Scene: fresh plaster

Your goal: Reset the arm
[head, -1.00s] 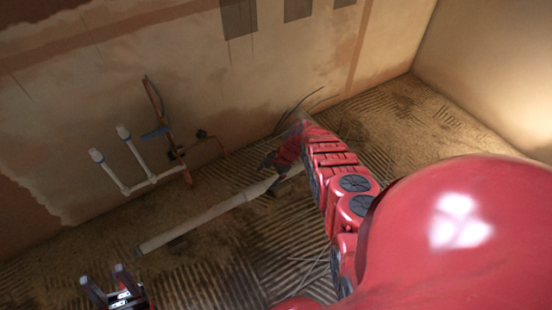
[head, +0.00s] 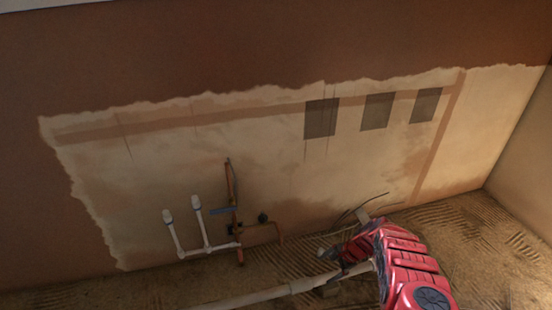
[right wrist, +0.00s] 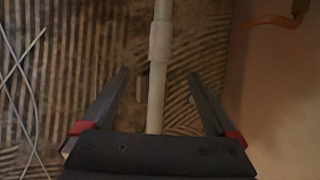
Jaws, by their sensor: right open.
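My right arm, red and segmented, comes in at the lower right of the head view. Its dark gripper (head: 335,262) is low over the floor beside a pale pipe (head: 262,296). In the right wrist view my right gripper (right wrist: 158,78) has its two fingers spread wide. The white pipe (right wrist: 157,95) runs lengthwise between them in the picture, with visible gaps on both sides. I cannot tell how far below the fingers the pipe lies. My left gripper is out of view.
The plastered wall (head: 160,215) has grey patches (head: 321,118). White capped pipes (head: 172,232) and copper pipework (head: 231,190) stand out from its foot. The ridged floor (head: 470,230) is open at right. Thin pale rods (right wrist: 25,75) lie at left in the wrist view.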

